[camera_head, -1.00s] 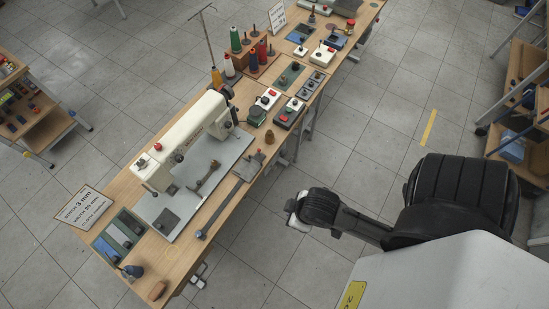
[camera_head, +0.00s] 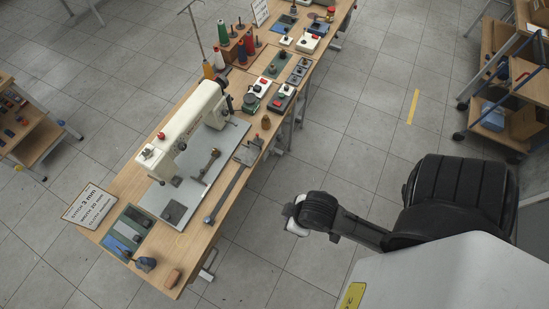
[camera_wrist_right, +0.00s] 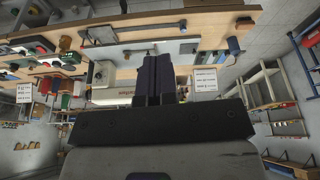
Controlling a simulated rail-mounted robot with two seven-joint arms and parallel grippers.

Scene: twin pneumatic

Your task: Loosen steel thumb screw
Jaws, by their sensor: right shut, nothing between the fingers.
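A white sewing machine (camera_head: 185,122) stands on a grey bed plate (camera_head: 226,146) on the long wooden bench. A small dark metal part (camera_head: 211,161) lies on the plate beside the machine. I cannot make out a steel thumb screw for certain; it is too small or hidden at this distance. My right gripper (camera_head: 293,214) hangs over the floor, to the right of the bench and apart from it. In the right wrist view its fingers (camera_wrist_right: 158,80) are together and empty, with the bench beyond them. My left gripper is not in view.
A long steel bar (camera_head: 227,193) lies along the bench's near edge. A sign (camera_head: 89,206) and a wooden block (camera_head: 173,278) sit at the near end. Thread spools (camera_head: 222,33) and control boxes (camera_head: 281,98) stand farther up. Shelving (camera_head: 500,90) stands at right; the floor between is clear.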

